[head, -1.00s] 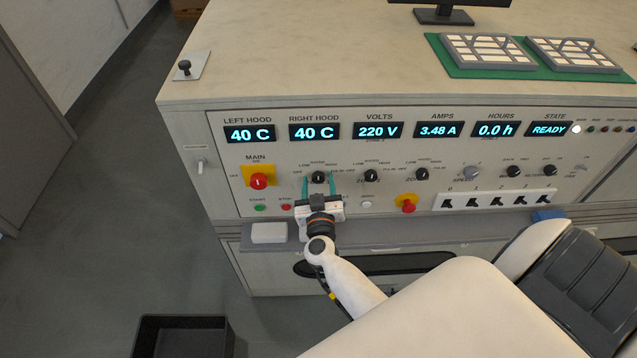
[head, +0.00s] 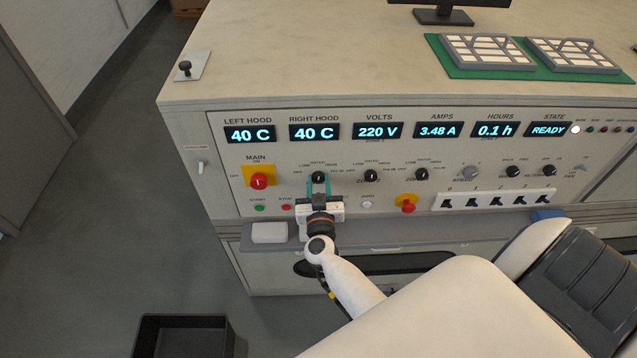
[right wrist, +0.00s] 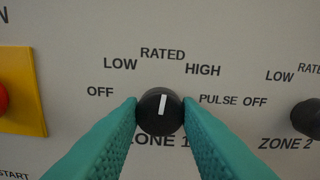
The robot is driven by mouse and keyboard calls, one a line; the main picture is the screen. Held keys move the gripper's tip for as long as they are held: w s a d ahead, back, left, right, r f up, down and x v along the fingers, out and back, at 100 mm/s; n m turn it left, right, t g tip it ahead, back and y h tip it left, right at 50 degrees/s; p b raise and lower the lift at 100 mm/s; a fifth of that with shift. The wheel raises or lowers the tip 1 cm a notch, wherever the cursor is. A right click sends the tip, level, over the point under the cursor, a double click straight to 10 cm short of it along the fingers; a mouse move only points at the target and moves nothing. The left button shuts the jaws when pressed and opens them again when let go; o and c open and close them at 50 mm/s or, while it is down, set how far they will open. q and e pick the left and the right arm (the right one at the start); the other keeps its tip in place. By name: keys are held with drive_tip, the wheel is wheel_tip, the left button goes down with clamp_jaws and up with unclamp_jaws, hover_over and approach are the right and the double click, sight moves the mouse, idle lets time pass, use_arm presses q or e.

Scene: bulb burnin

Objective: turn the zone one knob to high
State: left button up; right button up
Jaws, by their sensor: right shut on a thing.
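The zone one knob (head: 318,177) is a small black dial on the front panel, below the right hood display. In the right wrist view the knob (right wrist: 160,111) has a white pointer line aimed nearly straight up, a touch right, at about RATED. Labels OFF, LOW, RATED, HIGH (right wrist: 203,70) and PULSE ring it. My right gripper (head: 318,184) is shut on this knob, its green fingers (right wrist: 160,114) touching it on left and right. The fingers partly cover the ZONE 1 label. My left gripper is not in view.
Left of the knob is a red main switch on a yellow plate (head: 259,178). The zone two knob (head: 371,176) is to the right, with a red emergency button (head: 408,208) lower down. A narrow ledge (head: 377,239) runs beneath the panel, carrying a white block (head: 269,232).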

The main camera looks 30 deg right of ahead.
drive_tip(key=m, duration=0.3)
drive_tip(key=shift+m, duration=1.8)
drive_tip(key=shift+f, duration=0.1)
drive_tip(key=o, duration=1)
drive_tip(key=p+v, duration=0.3)
drive_tip(key=v, duration=0.9)
drive_tip(key=shift+a, duration=0.1)
